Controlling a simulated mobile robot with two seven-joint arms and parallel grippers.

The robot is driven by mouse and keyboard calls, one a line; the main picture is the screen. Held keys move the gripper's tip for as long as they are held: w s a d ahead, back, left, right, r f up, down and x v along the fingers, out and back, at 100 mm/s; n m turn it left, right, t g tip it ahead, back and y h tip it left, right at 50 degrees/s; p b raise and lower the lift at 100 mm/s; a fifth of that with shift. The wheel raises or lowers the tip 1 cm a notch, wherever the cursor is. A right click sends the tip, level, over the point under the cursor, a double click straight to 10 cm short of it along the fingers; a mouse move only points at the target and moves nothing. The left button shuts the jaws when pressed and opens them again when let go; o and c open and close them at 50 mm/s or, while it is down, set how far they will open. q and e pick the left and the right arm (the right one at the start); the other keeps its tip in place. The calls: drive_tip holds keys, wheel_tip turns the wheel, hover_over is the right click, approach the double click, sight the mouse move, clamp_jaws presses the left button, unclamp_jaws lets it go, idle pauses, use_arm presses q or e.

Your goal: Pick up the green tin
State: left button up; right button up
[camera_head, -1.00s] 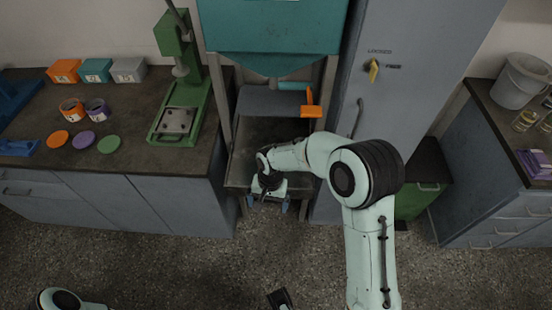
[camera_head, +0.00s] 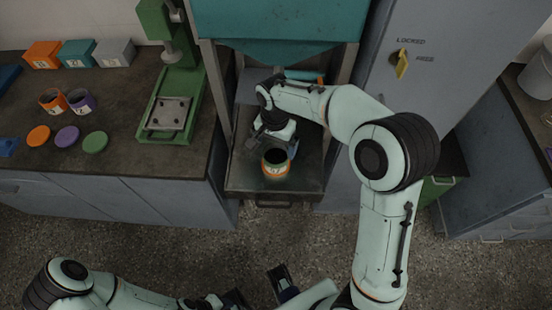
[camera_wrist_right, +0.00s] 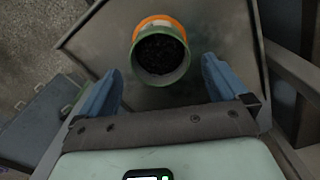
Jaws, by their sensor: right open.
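The green tin (camera_head: 275,163) stands upright, without a lid, on the dark tray below the teal hopper. It has an orange band with a pale label, and the right wrist view shows dark grains inside the tin (camera_wrist_right: 160,58). My right gripper (camera_head: 272,140) is just behind the tin in the head view. In the right wrist view my right gripper's (camera_wrist_right: 163,85) blue fingers are spread wide and empty, with the tin beyond and between them, apart from both. My left gripper (camera_head: 260,290) is low at the bottom edge, partly cut off; its jaw state is unclear.
The tray (camera_head: 235,178) sits between the hopper's legs. On the left counter are an orange tin (camera_head: 53,101), a purple tin (camera_head: 81,101), loose lids (camera_head: 67,137) and a green press (camera_head: 170,110). A grey cabinet (camera_head: 420,85) stands right of the hopper.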

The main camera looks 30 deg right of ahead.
sight(276, 163)
wheel_tip(276, 163, down, 7)
drive_tip(key=shift+d+b, duration=0.15)
drive_tip(key=shift+b, duration=0.2)
drive_tip(key=shift+r, duration=0.15)
drive_tip(key=c, duration=1.1)
